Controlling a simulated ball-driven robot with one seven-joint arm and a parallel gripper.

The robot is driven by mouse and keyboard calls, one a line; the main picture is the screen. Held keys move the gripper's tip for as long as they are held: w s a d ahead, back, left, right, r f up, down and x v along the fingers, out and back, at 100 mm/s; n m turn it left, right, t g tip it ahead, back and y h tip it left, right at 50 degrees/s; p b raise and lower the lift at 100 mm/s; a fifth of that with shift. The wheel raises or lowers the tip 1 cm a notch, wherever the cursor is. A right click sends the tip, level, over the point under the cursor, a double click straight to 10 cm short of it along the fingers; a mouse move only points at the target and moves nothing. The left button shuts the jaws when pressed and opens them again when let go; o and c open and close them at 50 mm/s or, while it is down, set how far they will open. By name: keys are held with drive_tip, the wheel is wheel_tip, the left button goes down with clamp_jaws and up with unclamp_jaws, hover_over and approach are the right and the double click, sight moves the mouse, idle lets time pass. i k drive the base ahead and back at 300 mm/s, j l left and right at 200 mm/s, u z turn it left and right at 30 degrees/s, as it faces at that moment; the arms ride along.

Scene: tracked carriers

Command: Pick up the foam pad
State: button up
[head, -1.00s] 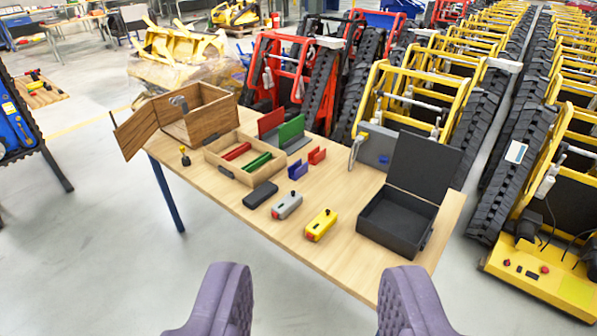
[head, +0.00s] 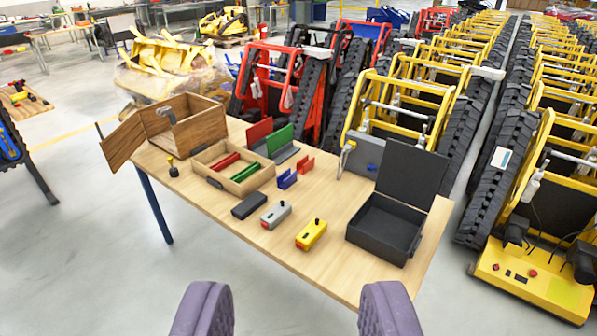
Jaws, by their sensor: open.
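A dark, flat, rounded block (head: 249,205), which looks most like the foam pad, lies near the front edge of the wooden table (head: 265,222), left of a grey box with a red end (head: 275,214). I cannot tell its material for certain. My gripper (head: 297,308) shows at the bottom of the head view as two purple padded fingers set wide apart. It is open with nothing between the fingers, short of the table's front edge and apart from the block.
A yellow box (head: 311,234) and an open black case (head: 386,229) stand to the right. Blue and red brackets, a wooden tray (head: 215,181) and an open wooden box (head: 198,133) lie behind or left. Tracked carriers (head: 520,180) crowd the right. Floor is clear in front.

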sight(243, 210)
drive_tip(key=i+j+u, duration=0.25)
drive_tip(key=i, duration=1.2)
drive_tip(key=i+u, duration=0.25)
drive_tip(key=i, duration=1.2)
drive_tip(key=l, duration=0.05)
